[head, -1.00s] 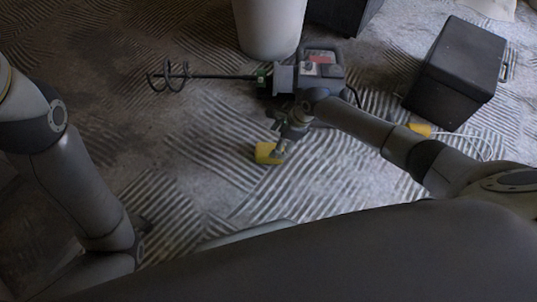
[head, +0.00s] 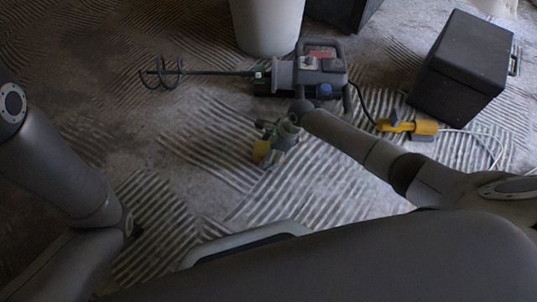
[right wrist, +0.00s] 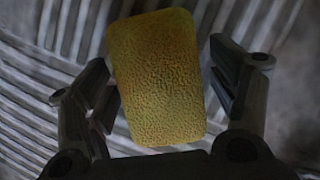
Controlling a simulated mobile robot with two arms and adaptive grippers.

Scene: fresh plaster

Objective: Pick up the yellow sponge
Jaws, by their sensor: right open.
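The yellow sponge (head: 261,151) lies on the ridged floor in the head view, partly hidden by my right gripper (head: 270,147). In the right wrist view the sponge (right wrist: 156,78) is a rounded, rough-textured block, slightly tilted in the picture. It sits between the two fingers of my right gripper (right wrist: 165,95), which is open. A narrow gap shows beside the upper part of the right finger; the left finger is close to the sponge's edge. My left arm shows at the left of the head view, but its gripper is not visible.
A mixing drill (head: 310,72) with a long spiral paddle lies behind the sponge. A pale bucket (head: 267,25) stands beyond it. A black box (head: 459,67) and a yellow cable connector (head: 408,127) with a white cable are at right. Floor left of the sponge is clear.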

